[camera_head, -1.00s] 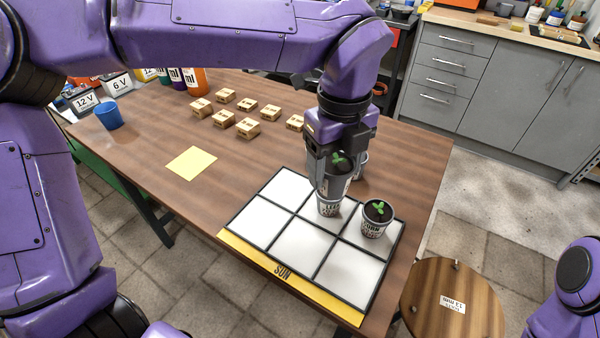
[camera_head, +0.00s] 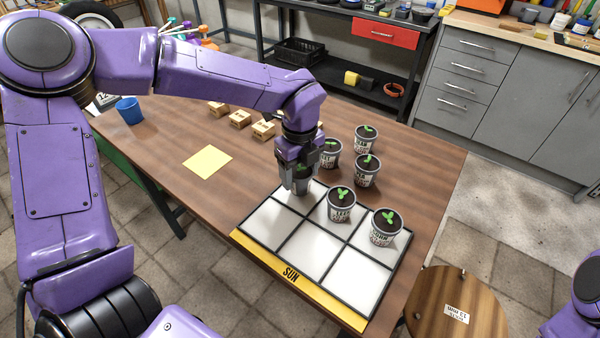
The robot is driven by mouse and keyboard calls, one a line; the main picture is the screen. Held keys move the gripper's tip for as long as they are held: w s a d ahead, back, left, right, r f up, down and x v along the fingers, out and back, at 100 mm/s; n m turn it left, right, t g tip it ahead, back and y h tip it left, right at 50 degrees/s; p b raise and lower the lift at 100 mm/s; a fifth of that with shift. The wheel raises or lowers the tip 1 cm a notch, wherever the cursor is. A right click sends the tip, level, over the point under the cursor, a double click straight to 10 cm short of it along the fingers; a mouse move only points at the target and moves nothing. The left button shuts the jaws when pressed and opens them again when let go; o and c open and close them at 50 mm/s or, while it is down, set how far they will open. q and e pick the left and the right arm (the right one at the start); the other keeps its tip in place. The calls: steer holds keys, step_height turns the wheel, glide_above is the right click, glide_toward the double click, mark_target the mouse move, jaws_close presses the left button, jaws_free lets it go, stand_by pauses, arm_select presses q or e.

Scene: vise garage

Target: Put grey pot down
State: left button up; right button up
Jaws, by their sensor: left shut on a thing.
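My left gripper (camera_head: 297,177) is shut on a grey pot (camera_head: 302,186) with a green sprout. The pot is at the back left cell of the white gridded tray (camera_head: 264,222), largely hidden by the gripper; I cannot tell whether it touches the tray. Another grey potted sprout (camera_head: 340,205) stands in the back middle cell, and one more (camera_head: 385,228) in the back right cell. Several more pots stand on the table behind the tray, such as one at the back (camera_head: 364,140). My right gripper is not in view; only part of my right arm shows at the right edge.
The tray's front cells (camera_head: 307,245) are empty. A round wooden stool (camera_head: 455,305) stands right of the table.

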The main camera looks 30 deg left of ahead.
mark_target(300, 170)
arm_select(q)
steer(key=shift+f, duration=0.55)
steer(key=shift+f, duration=0.15)
steer(key=o, duration=1.1)
step_height(300, 170, up, 12)
steer(key=shift+r, duration=0.2)
